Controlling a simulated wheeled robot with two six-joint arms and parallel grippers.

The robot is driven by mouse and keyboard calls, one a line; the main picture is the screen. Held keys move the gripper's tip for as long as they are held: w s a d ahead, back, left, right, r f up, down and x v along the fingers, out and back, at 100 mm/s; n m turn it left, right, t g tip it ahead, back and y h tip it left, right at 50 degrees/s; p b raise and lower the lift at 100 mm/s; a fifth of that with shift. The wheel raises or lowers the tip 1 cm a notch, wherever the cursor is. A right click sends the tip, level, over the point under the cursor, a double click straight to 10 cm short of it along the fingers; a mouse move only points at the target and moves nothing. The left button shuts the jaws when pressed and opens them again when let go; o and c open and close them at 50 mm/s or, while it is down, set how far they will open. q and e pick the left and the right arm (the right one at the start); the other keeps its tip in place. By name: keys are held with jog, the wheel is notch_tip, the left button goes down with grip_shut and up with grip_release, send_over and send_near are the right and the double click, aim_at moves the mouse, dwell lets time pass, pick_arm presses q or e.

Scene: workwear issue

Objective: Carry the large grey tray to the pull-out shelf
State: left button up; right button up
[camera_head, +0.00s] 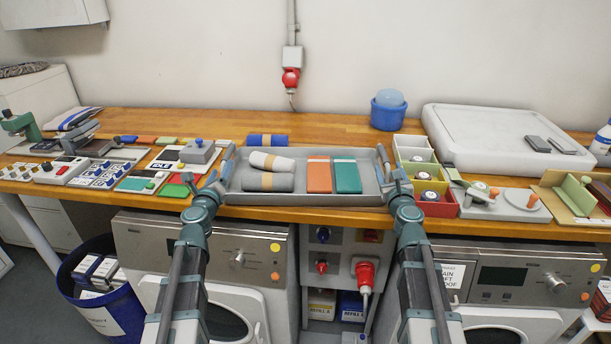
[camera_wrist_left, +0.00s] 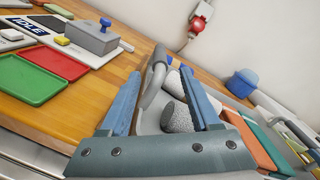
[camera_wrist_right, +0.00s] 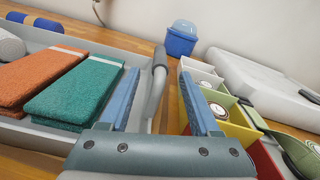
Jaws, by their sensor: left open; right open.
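The large grey tray (camera_head: 300,198) lies on the wooden worktop near its front edge. In it are a white roll (camera_head: 272,162), a grey roll (camera_head: 268,182), an orange folded cloth (camera_head: 319,175) and a green folded cloth (camera_head: 347,175). My left gripper (camera_head: 219,176) is open at the tray's left end; in the left wrist view the grey handle (camera_wrist_left: 154,78) shows between its fingers. My right gripper (camera_head: 388,174) is open at the right end; in the right wrist view the other handle (camera_wrist_right: 157,78) shows between its fingers. I cannot make out a pull-out shelf.
Left of the tray are flat cards and a grey box with a blue knob (camera_head: 198,151). Close on the right are coloured bins (camera_head: 432,190). A blue tub (camera_head: 388,112) and a white slab (camera_head: 500,135) stand behind. Below are two front-loading machines (camera_head: 238,255) and a socket panel (camera_head: 340,262).

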aim_at(227, 156)
pick_arm(q)
jog(key=w, duration=0.7)
jog(key=shift+w+d, duration=0.1)
jog(key=shift+w, duration=0.2)
pick_arm(e)
jog(key=w, duration=0.7)
jog(key=shift+w+d, duration=0.1)
jog(key=shift+w, duration=0.2)
pick_arm(q)
grip_shut()
pick_arm(e)
grip_shut()
pick_arm(q)
jog(key=shift+d, duration=0.15)
